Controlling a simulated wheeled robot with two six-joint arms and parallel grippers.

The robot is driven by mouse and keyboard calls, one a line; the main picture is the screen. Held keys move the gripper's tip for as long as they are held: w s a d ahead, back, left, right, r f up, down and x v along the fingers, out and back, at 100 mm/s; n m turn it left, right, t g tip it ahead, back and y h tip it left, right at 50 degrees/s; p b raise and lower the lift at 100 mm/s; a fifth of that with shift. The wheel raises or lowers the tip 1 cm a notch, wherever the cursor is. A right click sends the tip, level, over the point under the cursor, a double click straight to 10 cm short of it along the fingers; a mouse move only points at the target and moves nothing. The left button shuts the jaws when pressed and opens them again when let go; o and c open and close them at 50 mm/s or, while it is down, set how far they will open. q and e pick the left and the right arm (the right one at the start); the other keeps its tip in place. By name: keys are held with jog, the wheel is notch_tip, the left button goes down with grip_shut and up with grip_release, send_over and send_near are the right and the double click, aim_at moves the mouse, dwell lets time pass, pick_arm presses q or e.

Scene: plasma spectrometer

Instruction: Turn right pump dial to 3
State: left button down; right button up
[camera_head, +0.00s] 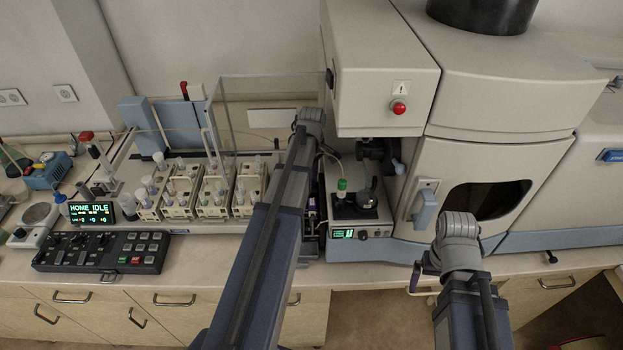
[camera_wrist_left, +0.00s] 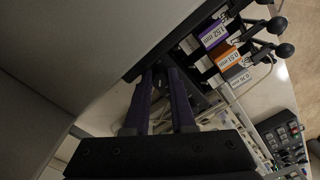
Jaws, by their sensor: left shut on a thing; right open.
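The pump (camera_head: 312,205) stands left of the spectrometer and is mostly hidden behind my left arm in the head view. In the left wrist view its dark body carries purple, orange and grey tube labels (camera_wrist_left: 225,50) and several black knobs (camera_wrist_left: 284,50). My left gripper (camera_wrist_left: 160,76) reaches the dark pump side, its fingers closed around a small dark part that looks like a dial. The fingers hide most of it, and no dial numbers are readable. My right gripper (camera_head: 418,276) is open and empty, low in front of the spectrometer, away from the pump.
The spectrometer (camera_head: 470,170) fills the right side. A small unit with a green display (camera_head: 343,234) stands beside the pump. The autosampler racks (camera_head: 200,195) and a black keypad (camera_head: 100,252) are to the left. A clear panel (camera_head: 265,100) rises behind my left arm.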

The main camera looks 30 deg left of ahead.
pick_arm(q)
jog(key=c, duration=0.8)
grip_release()
jog(key=shift+o, duration=0.2)
jog(key=shift+n, duration=0.3)
